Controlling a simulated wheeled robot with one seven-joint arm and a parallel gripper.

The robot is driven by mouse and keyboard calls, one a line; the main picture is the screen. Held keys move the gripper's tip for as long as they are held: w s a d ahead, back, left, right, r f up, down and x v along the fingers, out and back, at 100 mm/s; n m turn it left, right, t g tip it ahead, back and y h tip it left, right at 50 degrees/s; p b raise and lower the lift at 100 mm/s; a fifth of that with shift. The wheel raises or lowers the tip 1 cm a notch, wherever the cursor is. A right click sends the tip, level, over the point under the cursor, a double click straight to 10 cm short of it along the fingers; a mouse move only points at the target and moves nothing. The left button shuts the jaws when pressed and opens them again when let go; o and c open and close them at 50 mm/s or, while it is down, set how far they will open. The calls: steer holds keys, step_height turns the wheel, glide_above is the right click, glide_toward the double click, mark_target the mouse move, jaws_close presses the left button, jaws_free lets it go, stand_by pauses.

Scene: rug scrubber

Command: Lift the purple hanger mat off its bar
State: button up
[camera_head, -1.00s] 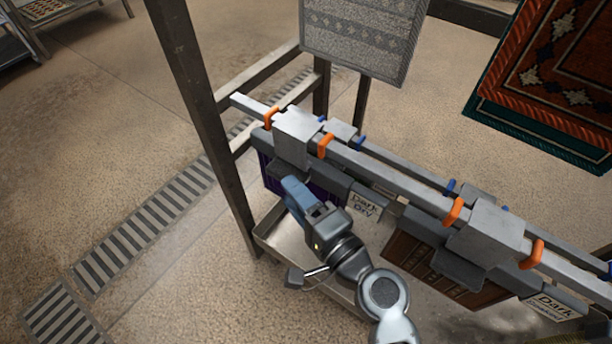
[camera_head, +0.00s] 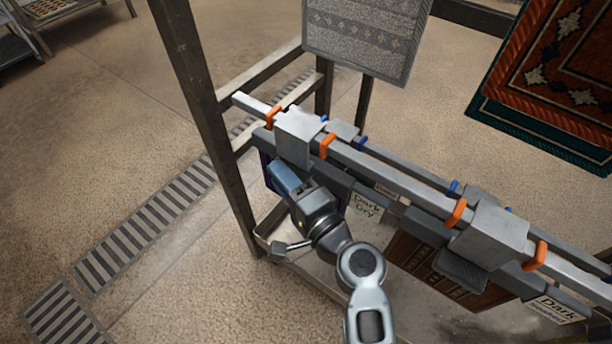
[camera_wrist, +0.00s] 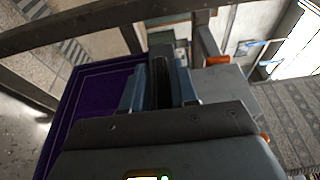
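The purple hanger mat (camera_wrist: 85,115) hangs below the near bar at its left end. In the head view only strips of its purple (camera_head: 266,176) show, since my arm covers most of it. A grey hanger block (camera_head: 298,135) with orange clips sits over the bar (camera_head: 390,172) above it. My gripper (camera_head: 284,178) is at the mat's top, just below this block. In the wrist view its two blue-grey fingers (camera_wrist: 160,85) stand apart, with a dark strip between them. Whether they touch the hanger cannot be seen.
A second hanger block (camera_head: 492,237) sits farther along the bar. A dark upright post (camera_head: 205,110) stands close on the left. A metal tray (camera_head: 330,275) lies below.

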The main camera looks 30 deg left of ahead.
jaws_close()
steer(key=shift+r, duration=0.1)
stand_by(0.3)
